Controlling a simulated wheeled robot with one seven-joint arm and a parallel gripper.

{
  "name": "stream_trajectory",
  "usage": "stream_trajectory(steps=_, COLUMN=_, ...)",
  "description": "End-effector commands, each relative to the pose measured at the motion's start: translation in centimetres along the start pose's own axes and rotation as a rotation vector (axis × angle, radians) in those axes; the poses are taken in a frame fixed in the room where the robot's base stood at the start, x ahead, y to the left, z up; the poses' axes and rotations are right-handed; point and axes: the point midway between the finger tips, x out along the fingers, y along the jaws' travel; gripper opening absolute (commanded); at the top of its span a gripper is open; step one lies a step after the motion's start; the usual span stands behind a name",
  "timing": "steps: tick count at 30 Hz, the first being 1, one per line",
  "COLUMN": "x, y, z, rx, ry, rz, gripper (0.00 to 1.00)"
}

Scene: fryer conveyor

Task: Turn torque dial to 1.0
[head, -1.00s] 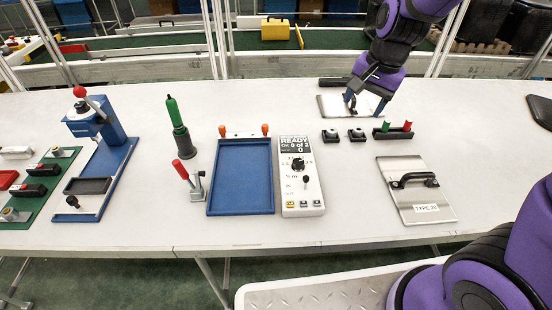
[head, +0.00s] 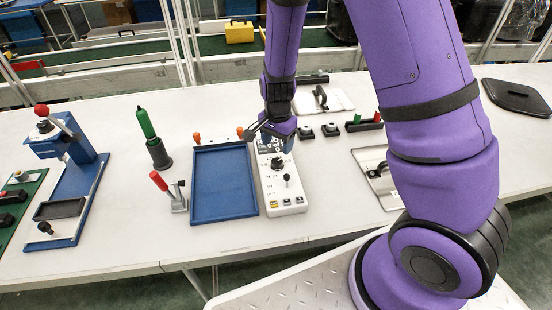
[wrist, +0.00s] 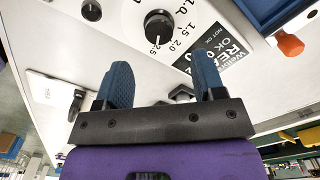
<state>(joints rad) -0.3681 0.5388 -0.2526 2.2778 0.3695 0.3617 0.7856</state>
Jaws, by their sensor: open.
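The torque dial is a round black knob (head: 277,163) on the sloping face of a white control box (head: 285,208). In the wrist view the knob (wrist: 158,26) stands beyond the fingertips, with 1.5, 2.0 and 2.5 printed around it. A pale mark on the knob appears to be on the side of the 2.5, but I cannot read it surely. My gripper (head: 272,129) is over the far end of the box. In the wrist view my gripper (wrist: 163,78) is open, with two blue fingers apart and nothing between them. The box's display is partly hidden by the gripper.
A blue tray (head: 224,214) with orange knobs is just left of the box. A red-handled clamp (head: 178,198) and a green-handled tool (head: 152,140) stand farther left. Black blocks (head: 330,130) lie to the right. A handled plate (head: 370,165) is partly behind my arm.

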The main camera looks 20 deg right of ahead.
Motion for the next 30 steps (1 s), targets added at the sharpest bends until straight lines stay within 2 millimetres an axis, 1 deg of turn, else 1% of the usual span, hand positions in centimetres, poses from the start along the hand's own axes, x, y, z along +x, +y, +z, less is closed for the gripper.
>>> stream_trajectory(steps=1, x=1.0, y=0.1, z=0.0, rx=0.001, ry=-0.002, rz=0.004, gripper=0.63)
stream_trajectory(steps=6, x=3.8, y=0.1, z=0.0, rx=0.001, ry=-0.002, rz=0.003, gripper=0.63)
stream_trajectory(steps=12, x=5.9, y=0.1, z=0.0, rx=-0.001, ry=-0.001, rz=0.002, gripper=0.63)
stream_trajectory(steps=18, x=6.7, y=0.0, z=0.0, rx=-0.001, ry=0.0, rz=-0.001, gripper=0.63)
stream_trajectory(steps=25, x=6.7, y=0.0, z=0.0, rx=-0.001, ry=0.0, rz=-0.001, gripper=0.63)
stream_trajectory(steps=26, x=6.7, y=0.0, z=0.0, rx=-0.001, ry=0.0, rz=-0.001, gripper=0.61)
stream_trajectory(steps=27, x=6.7, y=0.0, z=0.0, rx=-0.001, ry=0.0, rz=-0.001, gripper=0.52)
stream_trajectory(steps=29, x=6.7, y=0.0, z=0.0, rx=-0.001, ry=0.0, rz=-0.001, gripper=0.38)
stream_trajectory(steps=30, x=6.7, y=0.0, z=0.0, rx=-0.001, ry=0.0, rz=-0.001, gripper=0.28)
